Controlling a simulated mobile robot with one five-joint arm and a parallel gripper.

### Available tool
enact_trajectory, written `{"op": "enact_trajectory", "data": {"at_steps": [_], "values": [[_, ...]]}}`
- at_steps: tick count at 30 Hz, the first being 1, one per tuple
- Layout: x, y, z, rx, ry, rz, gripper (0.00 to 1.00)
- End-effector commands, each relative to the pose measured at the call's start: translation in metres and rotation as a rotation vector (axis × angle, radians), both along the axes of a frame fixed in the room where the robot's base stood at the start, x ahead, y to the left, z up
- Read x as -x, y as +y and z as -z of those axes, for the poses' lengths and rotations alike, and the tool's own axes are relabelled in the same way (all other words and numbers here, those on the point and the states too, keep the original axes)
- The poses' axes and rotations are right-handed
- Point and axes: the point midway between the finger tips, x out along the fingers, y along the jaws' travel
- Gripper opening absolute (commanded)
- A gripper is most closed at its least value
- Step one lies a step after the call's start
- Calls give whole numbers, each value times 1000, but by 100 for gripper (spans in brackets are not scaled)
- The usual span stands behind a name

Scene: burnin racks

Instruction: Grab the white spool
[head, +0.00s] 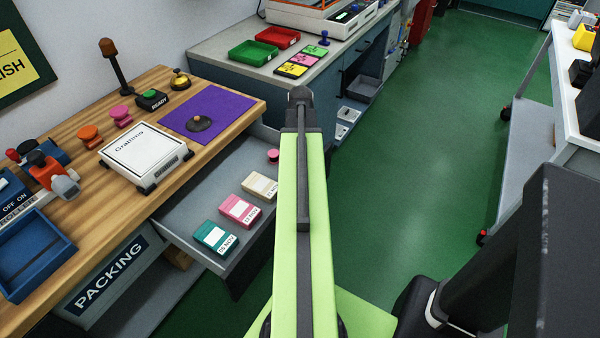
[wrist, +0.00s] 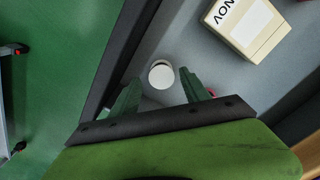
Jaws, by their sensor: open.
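The white spool (wrist: 161,75) shows in the wrist view as a small round white top on the grey floor of the open drawer. My gripper (wrist: 159,78) is open, with one dark green finger on each side of the spool in this view. I cannot tell how far above it the fingertips are, and I see no clear contact. In the head view, the spool and gripper do not show; my green arm covers that part of the drawer.
The open drawer (head: 190,228) also holds a cream box (head: 260,186), a pink box (head: 240,211), a teal box (head: 215,238) and a small pink object (head: 273,155). The cream box (wrist: 247,25) lies up and right of the spool in the wrist view. The drawer's dark wall (wrist: 118,55) is close on the left.

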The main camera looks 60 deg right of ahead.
Motion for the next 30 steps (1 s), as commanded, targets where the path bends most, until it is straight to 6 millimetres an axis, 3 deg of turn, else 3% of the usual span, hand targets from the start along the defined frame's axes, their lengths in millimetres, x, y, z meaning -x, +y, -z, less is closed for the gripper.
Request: {"op": "enact_trajectory", "data": {"at_steps": [1,5,13,25,30], "values": [[-1,0,18,0,0,0,54],[-2,0,38,0,0,1,54],[-2,0,37,0,0,1,54],[-2,0,37,0,0,1,2],[-1,0,37,0,0,2,0]]}}
